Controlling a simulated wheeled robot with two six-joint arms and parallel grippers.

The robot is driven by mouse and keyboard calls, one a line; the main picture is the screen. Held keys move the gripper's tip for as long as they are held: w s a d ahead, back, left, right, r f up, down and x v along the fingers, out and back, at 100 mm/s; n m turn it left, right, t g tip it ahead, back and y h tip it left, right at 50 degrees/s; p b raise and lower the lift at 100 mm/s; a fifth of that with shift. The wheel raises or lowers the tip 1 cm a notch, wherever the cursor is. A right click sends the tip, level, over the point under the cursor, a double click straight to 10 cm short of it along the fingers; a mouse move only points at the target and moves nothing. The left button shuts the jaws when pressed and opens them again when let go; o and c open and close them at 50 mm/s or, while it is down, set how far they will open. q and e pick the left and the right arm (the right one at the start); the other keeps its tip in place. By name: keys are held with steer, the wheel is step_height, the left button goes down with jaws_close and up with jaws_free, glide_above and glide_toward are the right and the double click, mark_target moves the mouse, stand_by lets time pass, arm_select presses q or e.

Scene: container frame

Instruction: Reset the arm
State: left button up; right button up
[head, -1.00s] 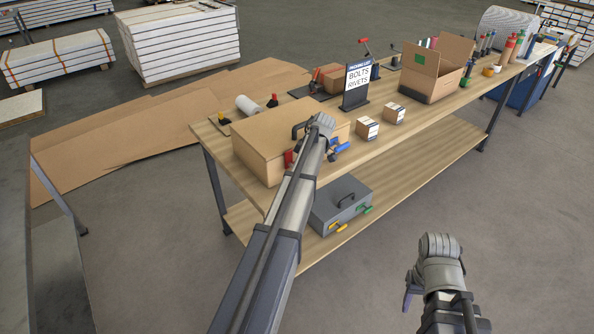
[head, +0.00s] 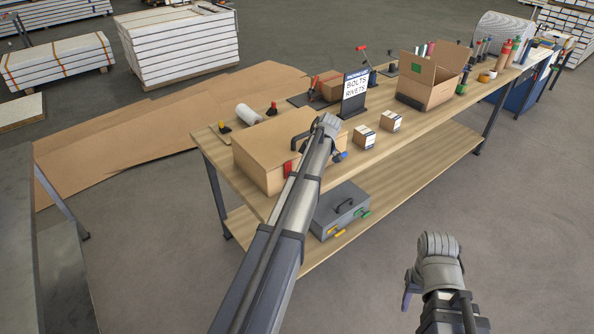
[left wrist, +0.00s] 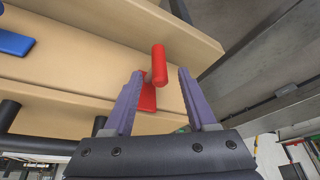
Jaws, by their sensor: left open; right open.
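My left arm reaches over the workbench (head: 425,120), with its wrist beside a large closed cardboard box (head: 262,142). Its fingers are hidden in the head view. In the left wrist view my left gripper (left wrist: 160,73) is open, its two purple fingers apart. A red handle (left wrist: 159,62) shows in the gap between them; I cannot tell whether it touches either finger. My right gripper (head: 409,288) is low at the right, over bare floor in front of the bench. One purple finger shows and nothing is seen in it.
A grey toolbox (head: 340,208) is on the lower shelf. A metal cabinet edge (head: 60,240) is at the left. The floor at right is clear.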

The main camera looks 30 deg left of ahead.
arm_select(q)
steer(key=shift+p+v, duration=0.6)
steer(key=shift+v, duration=0.6)
arm_select(e)
step_height(320, 180, up, 2)
steer(key=shift+r, duration=0.1)
arm_select(q)
steer(key=s+d+f+m+h, duration=0.1)
steer(key=s+d+m, duration=1.1)
steer(key=d, duration=0.5)
steer(key=s+d+m+h, duration=0.2)
steer(key=s+d+m, duration=1)
steer(key=s+d, duration=0.3)
steer(key=d, duration=0.2)
steer(key=shift+d+f+t, duration=0.25)
steer(key=shift+f+t, duration=0.1)
steer(key=shift+t, duration=0.05)
steer(key=shift+s, duration=0.1)
